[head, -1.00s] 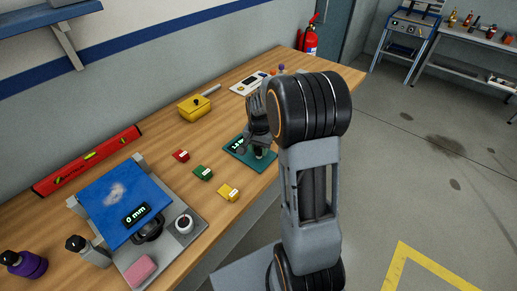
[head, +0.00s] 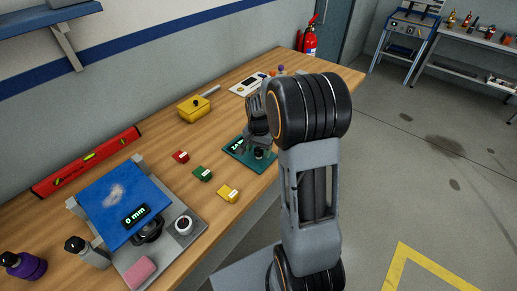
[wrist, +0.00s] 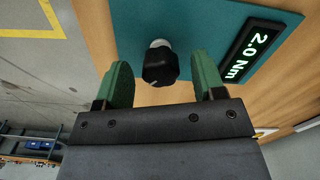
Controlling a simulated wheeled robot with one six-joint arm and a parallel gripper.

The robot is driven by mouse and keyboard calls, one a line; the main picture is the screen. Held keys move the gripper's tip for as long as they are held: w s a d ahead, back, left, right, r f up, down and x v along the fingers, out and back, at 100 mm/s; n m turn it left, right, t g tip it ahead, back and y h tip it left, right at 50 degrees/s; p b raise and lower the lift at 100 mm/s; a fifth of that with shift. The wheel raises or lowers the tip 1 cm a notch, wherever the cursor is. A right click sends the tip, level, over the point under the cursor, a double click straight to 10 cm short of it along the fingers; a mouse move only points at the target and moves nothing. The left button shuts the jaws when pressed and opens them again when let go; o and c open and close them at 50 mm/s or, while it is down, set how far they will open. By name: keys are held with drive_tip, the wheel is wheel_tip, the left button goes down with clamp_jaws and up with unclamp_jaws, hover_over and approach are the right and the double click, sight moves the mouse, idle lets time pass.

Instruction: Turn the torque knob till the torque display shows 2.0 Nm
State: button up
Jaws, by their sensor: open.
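The torque knob (wrist: 160,66) is a black knob on a pale shaft, standing on a teal panel (wrist: 205,25) in the wrist view. The torque display (wrist: 256,53) beside it reads 2.0 Nm in pale green digits. My gripper (wrist: 163,75) is open, with one green finger on each side of the knob and a visible gap to both. In the head view the teal panel (head: 238,152) lies near the table's front edge. My gripper (head: 260,145) is over it there and partly hides the display.
A blue plate (head: 125,200) with a 0 mm display stands further left. A yellow box (head: 194,108) is behind. Bare wood (head: 222,130) lies between the box and the panel.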

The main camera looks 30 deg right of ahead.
sight(259, 149)
wheel_tip(259, 149, up, 14)
drive_tip(key=shift+b, duration=0.35)
idle(0.4)
drive_tip(key=shift+f, duration=0.15)
drive_tip(key=s+a+n+t, duration=0.2)
drive_tip(key=s+a+n, duration=0.2)
drive_tip(key=s, duration=0.4)
drive_tip(key=s+a+f+n+t, duration=0.1)
drive_tip(key=s+a+n+t, duration=0.1)
drive_tip(key=s+a+n, duration=0.3)
drive_tip(key=shift+s+a+n, duration=0.3)
drive_tip(key=shift+s+n, duration=0.1)
drive_tip(key=shift+s, duration=1.1)
idle(1.1)
